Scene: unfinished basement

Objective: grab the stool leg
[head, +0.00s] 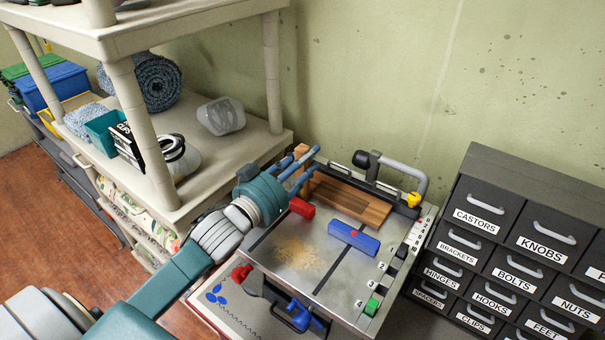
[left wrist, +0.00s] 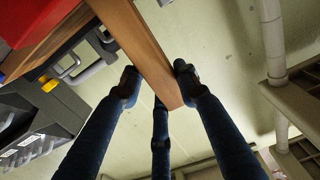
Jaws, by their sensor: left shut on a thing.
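The stool leg is a squared length of brown wood; I take it to be the wooden bar (left wrist: 150,50) in the left wrist view, with its end between my fingers. In the head view, wood (head: 345,201) lies along the back of the metal bench-top machine, and I cannot clearly tell the leg from a board beside it. My left gripper (head: 305,164), with slim blue fingers, is shut on the leg near its far left end. Its fingertips also show in the left wrist view (left wrist: 158,84), either side of the wood. My right gripper is not in view.
The machine's metal top (head: 325,262) carries a red block (head: 301,208), a blue block (head: 353,238) and sawdust. A grey clamp handle (head: 405,172) stands behind. Labelled drawers (head: 515,240) stand right. A shelf unit (head: 245,148) rises close on the left, a wall behind.

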